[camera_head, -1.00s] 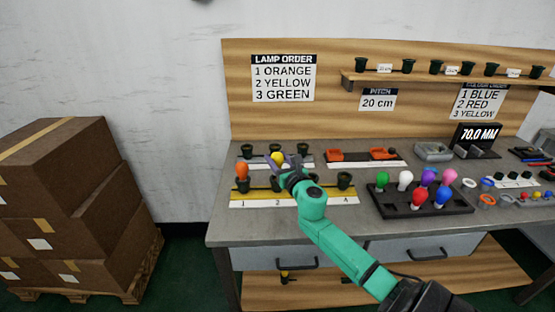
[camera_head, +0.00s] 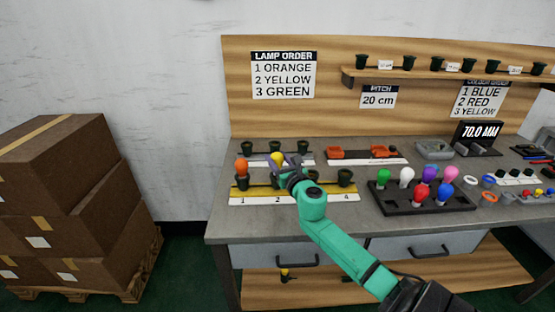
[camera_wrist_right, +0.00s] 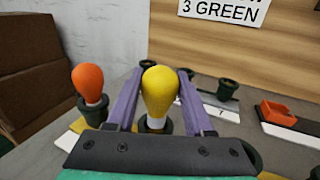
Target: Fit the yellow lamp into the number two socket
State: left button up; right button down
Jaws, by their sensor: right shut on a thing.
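The yellow lamp (camera_head: 277,159) is upright between the fingers of my right gripper (camera_head: 286,161), which is shut on it. In the right wrist view the yellow lamp (camera_wrist_right: 160,90) stands between the two purple fingers of my right gripper (camera_wrist_right: 160,103). A dark socket (camera_wrist_right: 152,126) shows around and below the lamp's pale neck. This is at the place marked 2 on the socket strip (camera_head: 319,197). The fingers and wrist hide part of the socket, so I cannot tell whether the lamp is fully seated. My left gripper is not in view.
An orange lamp (camera_head: 242,167) stands in socket 1, close to the left of my gripper. An empty socket (camera_head: 345,177) stands at place 4. Behind is a row of dark sockets (camera_head: 303,146). A black rack (camera_head: 460,203) with several coloured lamps stands to the right.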

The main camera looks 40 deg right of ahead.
jog(key=shift+f+b, duration=0.5)
jog(key=shift+f, duration=0.15)
jog(key=shift+c, duration=1)
grip_release()
jog(key=shift+r, duration=0.1)
jog(key=v, duration=1.4)
jog(key=shift+s+b, duration=0.25)
jog(key=shift+b, duration=0.1)
